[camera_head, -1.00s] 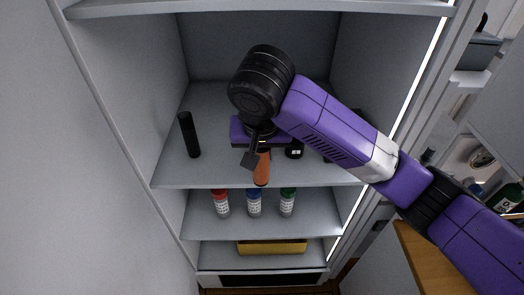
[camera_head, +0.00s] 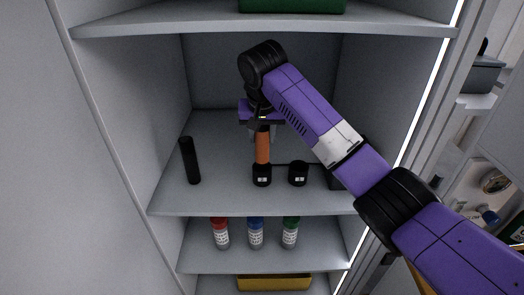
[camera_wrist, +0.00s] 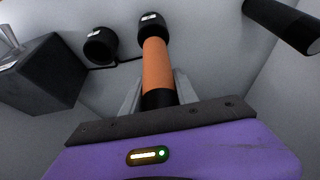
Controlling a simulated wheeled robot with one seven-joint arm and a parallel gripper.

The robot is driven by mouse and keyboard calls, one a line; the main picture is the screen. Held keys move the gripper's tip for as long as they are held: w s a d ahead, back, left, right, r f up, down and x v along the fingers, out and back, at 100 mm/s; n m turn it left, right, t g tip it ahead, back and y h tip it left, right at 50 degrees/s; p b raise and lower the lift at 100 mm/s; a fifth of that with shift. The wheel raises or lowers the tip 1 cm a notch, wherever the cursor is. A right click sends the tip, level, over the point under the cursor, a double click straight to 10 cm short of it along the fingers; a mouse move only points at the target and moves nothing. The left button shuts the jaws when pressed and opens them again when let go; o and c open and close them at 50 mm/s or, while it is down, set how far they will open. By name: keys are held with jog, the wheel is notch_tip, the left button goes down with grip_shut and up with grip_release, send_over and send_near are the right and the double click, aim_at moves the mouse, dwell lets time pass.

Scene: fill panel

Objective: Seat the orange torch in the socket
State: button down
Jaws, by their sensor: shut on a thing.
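The orange torch (camera_head: 262,148) is upright in my gripper (camera_head: 262,127), which is shut around its black upper part. The torch's lower end meets or overlaps the mouth of the left black socket (camera_head: 262,177) on the middle shelf. I cannot tell how deep it sits, if at all. The wrist view shows the torch (camera_wrist: 157,65) running from between my fingers (camera_wrist: 157,95) to the labelled socket (camera_wrist: 153,22). A second, empty-looking socket (camera_head: 298,175) stands just right of it; it also shows in the wrist view (camera_wrist: 101,46).
A black cylinder (camera_head: 190,160) stands to the left on the shelf (camera_head: 225,190). A dark box (camera_wrist: 40,75) stands on the other side of the sockets. Red-, blue- and green-capped bottles (camera_head: 255,233) stand on the shelf below. Side walls and an upper shelf (camera_head: 200,24) enclose the space.

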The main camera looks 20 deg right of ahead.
aim_at(263, 141)
jog(key=shift+s+f+p, duration=0.1)
jog(key=shift+f+p, duration=0.4)
jog(key=shift+f, duration=2.5)
jog(key=shift+f, duration=0.15)
jog(key=c, duration=0.9)
grip_release()
jog(key=shift+c, duration=0.2)
jog(key=shift+r, duration=0.2)
jog(key=b+v, duration=0.1)
jog(key=v, duration=0.6)
jog(key=shift+r, duration=0.2)
jog(key=shift+s, duration=0.2)
